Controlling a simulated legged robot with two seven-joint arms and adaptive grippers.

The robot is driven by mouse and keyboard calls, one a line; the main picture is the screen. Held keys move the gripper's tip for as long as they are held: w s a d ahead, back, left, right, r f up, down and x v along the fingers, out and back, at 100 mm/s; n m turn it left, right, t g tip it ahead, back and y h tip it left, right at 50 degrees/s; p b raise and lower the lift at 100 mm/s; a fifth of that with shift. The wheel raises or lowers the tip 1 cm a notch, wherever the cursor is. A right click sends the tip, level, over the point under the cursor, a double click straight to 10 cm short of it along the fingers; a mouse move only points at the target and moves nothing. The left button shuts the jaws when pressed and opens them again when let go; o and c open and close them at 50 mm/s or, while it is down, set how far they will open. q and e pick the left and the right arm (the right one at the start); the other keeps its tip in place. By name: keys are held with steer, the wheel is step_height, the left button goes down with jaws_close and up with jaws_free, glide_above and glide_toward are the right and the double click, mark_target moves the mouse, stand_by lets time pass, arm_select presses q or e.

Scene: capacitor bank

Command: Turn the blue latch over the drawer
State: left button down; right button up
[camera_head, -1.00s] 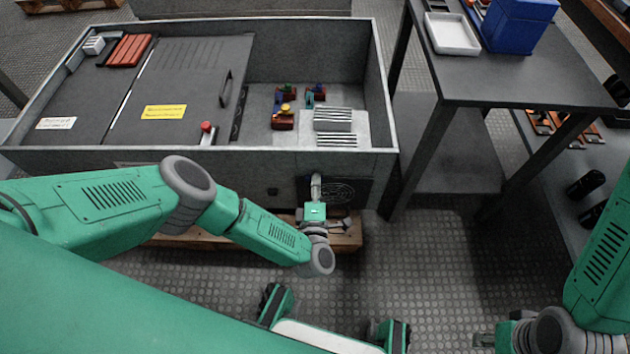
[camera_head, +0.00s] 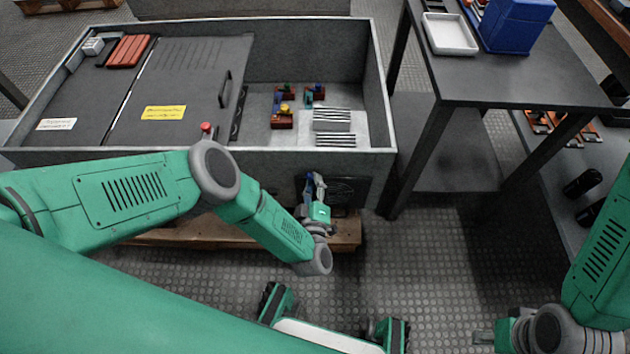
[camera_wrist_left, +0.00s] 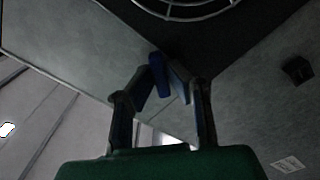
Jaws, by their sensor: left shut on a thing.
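The blue latch (camera_head: 309,181) is on the front of the grey cabinet, at the left edge of a dark panel with a round fan guard (camera_head: 349,191). My left gripper (camera_head: 316,185) is at the latch and shut on it. In the left wrist view the blue latch (camera_wrist_left: 157,73) stands between the two fingertips of my left gripper (camera_wrist_left: 160,84), tilted slightly. The fingers hide part of it. The dark panel with its ring guard (camera_wrist_left: 190,12) is at the top. My right gripper (camera_head: 483,338) is low at the right, away from the cabinet; its opening is unclear.
The open cabinet (camera_head: 270,155) holds coloured parts and a red-topped lever (camera_head: 207,131). A wooden pallet (camera_head: 200,232) lies under it. A dark table (camera_head: 540,85) with a white tray (camera_head: 451,34) and a blue bin (camera_head: 515,24) stands at the right. The floor between is clear.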

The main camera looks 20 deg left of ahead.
arm_select(q)
steer(key=m, duration=0.5)
steer(key=shift+w+a+r, duration=0.15)
steer(key=shift+a, duration=0.2)
steer(key=shift+m, duration=2.5)
steer(key=shift+w, duration=0.1)
steer(key=c, duration=1.6)
jaws_free()
steer(key=shift+d, duration=0.15)
steer(key=shift+v, duration=3.85)
